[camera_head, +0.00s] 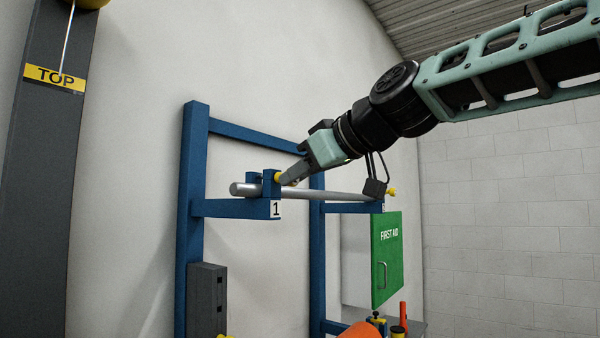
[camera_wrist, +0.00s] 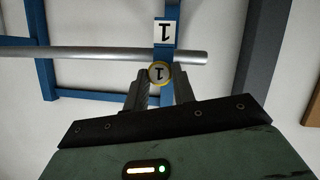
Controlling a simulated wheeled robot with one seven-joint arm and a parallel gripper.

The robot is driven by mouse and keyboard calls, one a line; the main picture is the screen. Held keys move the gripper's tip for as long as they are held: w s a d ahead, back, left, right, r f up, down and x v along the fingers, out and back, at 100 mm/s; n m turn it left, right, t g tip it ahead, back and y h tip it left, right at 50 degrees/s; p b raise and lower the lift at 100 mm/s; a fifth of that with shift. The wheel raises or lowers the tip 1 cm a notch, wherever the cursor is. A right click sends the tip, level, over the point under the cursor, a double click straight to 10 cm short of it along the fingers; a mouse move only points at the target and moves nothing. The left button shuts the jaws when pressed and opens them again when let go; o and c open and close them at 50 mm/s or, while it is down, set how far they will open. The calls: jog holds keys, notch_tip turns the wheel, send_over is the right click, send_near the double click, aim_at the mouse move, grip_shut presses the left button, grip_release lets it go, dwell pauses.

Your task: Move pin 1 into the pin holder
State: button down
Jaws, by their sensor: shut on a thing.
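Pin 1 has a round yellow-rimmed head (camera_wrist: 159,72) marked 1, seen between the fingertips in the wrist view. My gripper (camera_wrist: 160,76) is shut on this head. I cannot make out the pin holder for certain in either view.
A grey bar (camera_head: 335,195) lies across the blue rack arms, close to my gripper. Another yellow pin head (camera_head: 391,191) is at the far bracket. A green first aid cabinet (camera_head: 386,262) is right of the rack. A grey box (camera_head: 206,300) is below, at the left post.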

jog(key=s+d+b, duration=0.4)
jog(key=d, duration=0.1)
jog(key=shift+s+d, duration=0.25)
jog(key=shift+d, duration=0.15)
dwell(0.8)
